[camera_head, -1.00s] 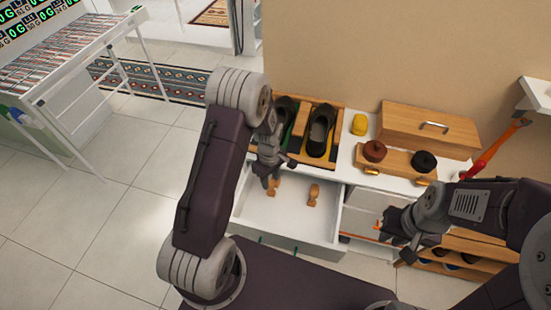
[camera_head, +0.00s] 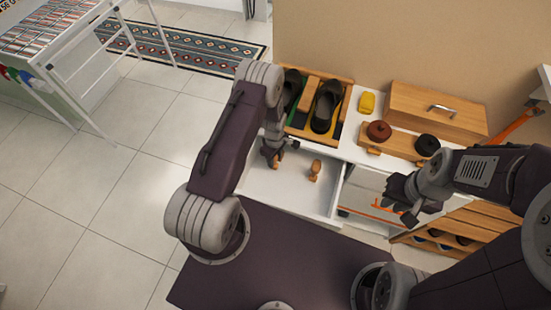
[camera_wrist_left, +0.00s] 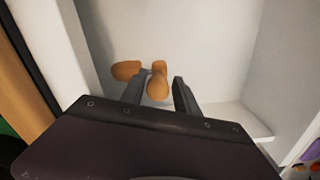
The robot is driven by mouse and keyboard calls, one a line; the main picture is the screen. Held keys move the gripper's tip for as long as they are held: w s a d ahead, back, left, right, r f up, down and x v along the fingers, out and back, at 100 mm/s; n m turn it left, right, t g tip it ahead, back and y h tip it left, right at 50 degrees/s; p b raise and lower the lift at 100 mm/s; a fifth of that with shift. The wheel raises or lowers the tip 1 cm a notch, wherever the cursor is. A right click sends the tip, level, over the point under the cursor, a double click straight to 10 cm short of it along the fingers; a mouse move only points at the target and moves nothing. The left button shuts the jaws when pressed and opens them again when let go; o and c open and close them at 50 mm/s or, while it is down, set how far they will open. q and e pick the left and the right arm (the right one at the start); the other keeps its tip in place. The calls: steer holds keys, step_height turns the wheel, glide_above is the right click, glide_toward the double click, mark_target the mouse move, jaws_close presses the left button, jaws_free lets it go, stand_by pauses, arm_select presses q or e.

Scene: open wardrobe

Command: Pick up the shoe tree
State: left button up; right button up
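A wooden shoe tree (camera_head: 276,162) lies in the white drawer, partly hidden by my left gripper (camera_head: 271,157) in the head view. In the left wrist view, an orange-brown wooden piece (camera_wrist_left: 158,84) lies between the two spread fingers of my left gripper (camera_wrist_left: 161,84), with a small gap on each side. Another wooden piece (camera_wrist_left: 126,70) lies just beyond the left finger; I cannot tell whether it belongs to the same shoe tree. A second shoe tree (camera_head: 315,171) stands to the right in the drawer. My right gripper (camera_head: 405,200) is empty, its fingers apart, outside the drawer.
The pulled-out drawer (camera_head: 290,196) has walls close to my left gripper. Above it are a tray with dark shoes (camera_head: 325,107), a yellow item (camera_head: 367,102), round brown and black items (camera_head: 379,131) and a wooden box (camera_head: 438,108). A shoe rack (camera_head: 455,233) stands lower right.

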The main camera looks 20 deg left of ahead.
arm_select(q)
steer(key=shift+f, duration=0.25)
steer(key=shift+w+f, duration=0.1)
steer(key=shift+w, duration=0.05)
jaws_close()
